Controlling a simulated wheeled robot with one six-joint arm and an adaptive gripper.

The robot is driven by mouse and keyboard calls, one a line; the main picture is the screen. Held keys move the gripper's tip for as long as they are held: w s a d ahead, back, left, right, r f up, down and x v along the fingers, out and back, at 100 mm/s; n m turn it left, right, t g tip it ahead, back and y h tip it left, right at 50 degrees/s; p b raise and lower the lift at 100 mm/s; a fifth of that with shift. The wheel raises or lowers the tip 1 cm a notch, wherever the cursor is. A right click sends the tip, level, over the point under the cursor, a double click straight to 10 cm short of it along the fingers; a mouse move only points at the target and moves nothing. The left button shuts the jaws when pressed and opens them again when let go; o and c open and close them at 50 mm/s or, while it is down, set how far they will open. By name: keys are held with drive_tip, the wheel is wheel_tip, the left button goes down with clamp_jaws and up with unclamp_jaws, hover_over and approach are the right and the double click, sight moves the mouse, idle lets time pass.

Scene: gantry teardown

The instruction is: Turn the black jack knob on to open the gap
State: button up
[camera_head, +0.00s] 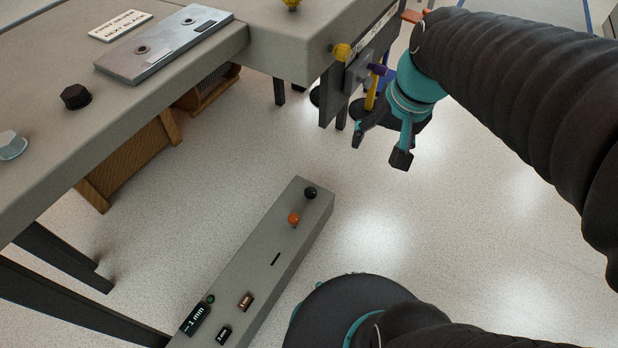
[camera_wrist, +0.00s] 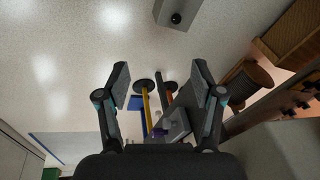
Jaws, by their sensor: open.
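A black faceted knob (camera_head: 75,96) sits on the grey bench top at the left in the head view. A second black knob, a round ball (camera_head: 310,193), stands on the far end of a low grey console (camera_head: 262,262); it also shows at the top of the wrist view (camera_wrist: 176,18). The frames do not show which is the jack knob. My gripper (camera_head: 381,150) is open and empty, in the air right of the bench end and beyond the console. Its spread fingers also show in the wrist view (camera_wrist: 160,85). It is apart from both knobs.
The console has an orange ball knob (camera_head: 293,218) and a display (camera_head: 196,318) seeming to read "1 mm". A metal plate (camera_head: 165,45), a pale knob (camera_head: 10,145) and yellow knobs (camera_head: 341,51) are on the bench (camera_head: 60,150). A bracket (camera_head: 330,97) hangs near my gripper. Floor between is clear.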

sight(314, 191)
drive_tip(key=w+f+m+g+y, duration=0.3)
drive_tip(key=w+f+m+y, duration=0.15)
drive_tip(key=w+f, duration=0.8)
drive_tip(key=w+f+m+g+y, duration=0.4)
drive_tip(key=w+f, duration=0.5)
drive_tip(key=f, duration=0.6)
wheel_tip(314, 191, down, 12)
drive_tip(key=d+m+t+y, duration=0.1)
drive_tip(key=m+t+y, duration=0.1)
drive_tip(key=m+y, duration=0.25)
drive_tip(key=shift+h, duration=0.6)
drive_tip(key=x, duration=0.4)
drive_tip(key=p+x, duration=0.1)
drive_tip(key=x, duration=0.8)
drive_tip(key=shift+w+f, duration=0.15)
drive_tip(key=shift+w, duration=0.1)
drive_tip(key=c, duration=1.2)
